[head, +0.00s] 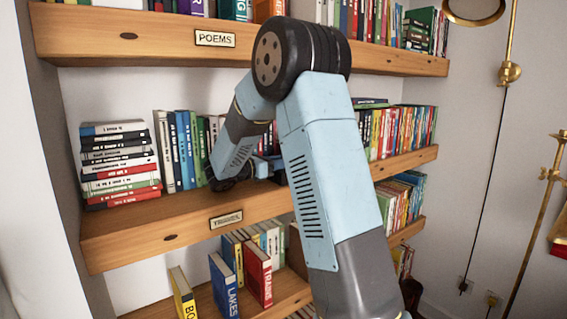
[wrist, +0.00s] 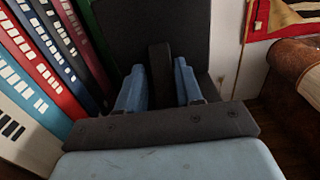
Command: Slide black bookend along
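In the wrist view, the black bookend shows as a wide dark plate (wrist: 125,25) with a narrow upright dark piece (wrist: 160,75) in front of it. My gripper (wrist: 160,88) has its two blue fingers on either side of this narrow piece, with no clear gap on either side. A row of books (wrist: 40,60) stands left of the plate. In the head view, my gripper (head: 265,166) is on the middle shelf (head: 150,224), behind my arm. The bookend is mostly hidden there by my arm.
A stack of books (head: 120,165) lies at the shelf's left, with upright books (head: 180,150) beside it. More upright books (head: 395,130) stand right of my arm. The POEMS shelf (head: 110,40) is above. A red item (wrist: 290,18) and brown rounded object (wrist: 295,75) are at the wrist view's right.

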